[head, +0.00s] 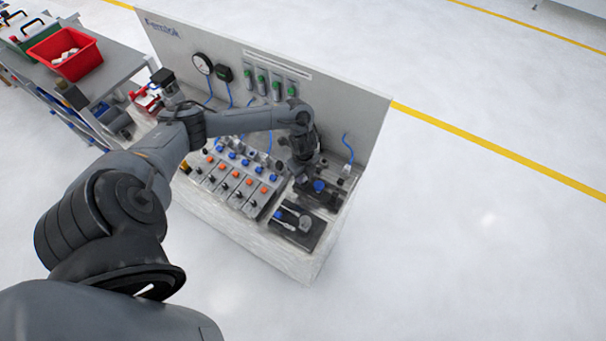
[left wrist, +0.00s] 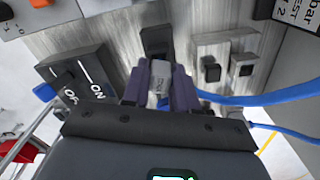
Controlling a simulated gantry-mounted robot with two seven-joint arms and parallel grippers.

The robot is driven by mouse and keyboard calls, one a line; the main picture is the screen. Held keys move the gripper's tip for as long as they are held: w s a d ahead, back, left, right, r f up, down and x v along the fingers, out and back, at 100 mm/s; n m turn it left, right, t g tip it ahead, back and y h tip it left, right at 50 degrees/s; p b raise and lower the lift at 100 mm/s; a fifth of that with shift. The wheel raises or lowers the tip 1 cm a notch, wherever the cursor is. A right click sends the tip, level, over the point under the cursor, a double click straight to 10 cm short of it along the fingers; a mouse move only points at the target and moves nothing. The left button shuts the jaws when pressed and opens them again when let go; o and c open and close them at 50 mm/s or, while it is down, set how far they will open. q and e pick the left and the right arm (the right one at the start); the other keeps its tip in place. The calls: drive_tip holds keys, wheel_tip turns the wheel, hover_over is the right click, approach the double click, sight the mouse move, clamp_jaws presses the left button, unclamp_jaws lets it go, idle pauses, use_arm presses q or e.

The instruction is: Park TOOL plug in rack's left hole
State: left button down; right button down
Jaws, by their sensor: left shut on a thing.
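My left gripper (head: 301,172) reaches down over the right end of the bench in the head view. In the left wrist view its two purple-grey fingers (left wrist: 160,90) are shut on a light grey plug (left wrist: 160,74). A blue hose (left wrist: 235,99) runs off to the right from behind the fingers. A dark block (left wrist: 157,40) stands just beyond the plug; I cannot tell whether they touch. To its right is a pale bracket (left wrist: 226,45) with two black pieces, perhaps the rack. The holes are not clear. My right gripper is not in view.
A dark box marked ON and OFF (left wrist: 78,78) stands left of the fingers. A tall back panel (head: 365,115) closes the bench's far side. Rows of valves (head: 232,178) lie left of the gripper, and a black tray (head: 298,226) lies in front.

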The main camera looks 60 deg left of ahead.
use_arm(q)
drive_tip(key=shift+f+b, duration=0.45)
drive_tip(key=shift+f, duration=0.55)
drive_tip(key=c, duration=0.8)
unclamp_jaws()
drive_tip(key=shift+r, duration=0.1)
wheel_tip(320, 180, up, 9)
drive_tip(key=p, duration=0.9)
